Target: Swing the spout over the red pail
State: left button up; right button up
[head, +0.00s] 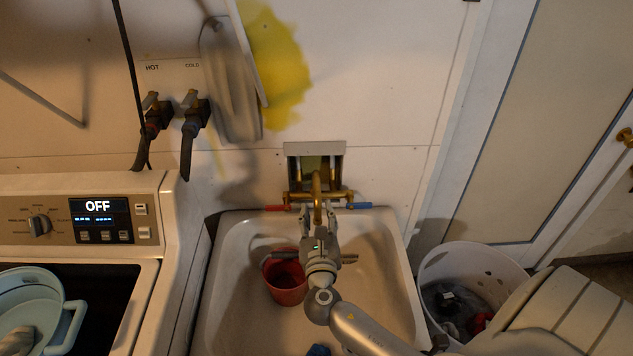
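The brass spout (317,187) rises from the wall faucet and points toward me over the middle of the sink. The red pail (287,291) stands in the sink, left of the spout's line, with part of its rim hidden by my gripper. My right gripper (318,212) reaches up from the front, right of the pail. Its fingers are apart, one on each side of the spout's front part. I cannot tell whether they touch it. The spout's outlet end is hidden by the gripper. My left gripper is out of view.
The sink (230,300) has open floor left of and in front of the pail. Faucet handles, red (276,208) and blue (360,205), flank the spout. A washer (150,200) stands left, a white laundry basket (470,258) right. A small blue thing (319,350) lies in the sink.

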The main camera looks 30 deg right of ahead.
aim_at(317, 188)
jog(key=x, duration=0.2)
jog(key=p+x, duration=0.1)
jog(key=x, duration=0.1)
jog(key=shift+w+d+r, duration=0.1)
jog(key=shift+r, duration=0.2)
jog(key=x, duration=0.3)
jog(key=shift+f, duration=0.2)
jog(key=shift+p+x, duration=0.3)
jog(key=shift+x, duration=0.75)
jog(key=shift+d+f, duration=0.1)
jog(key=shift+c, duration=1)
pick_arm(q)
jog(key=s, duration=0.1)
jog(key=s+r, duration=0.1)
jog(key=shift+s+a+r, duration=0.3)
pick_arm(e)
grip_shut()
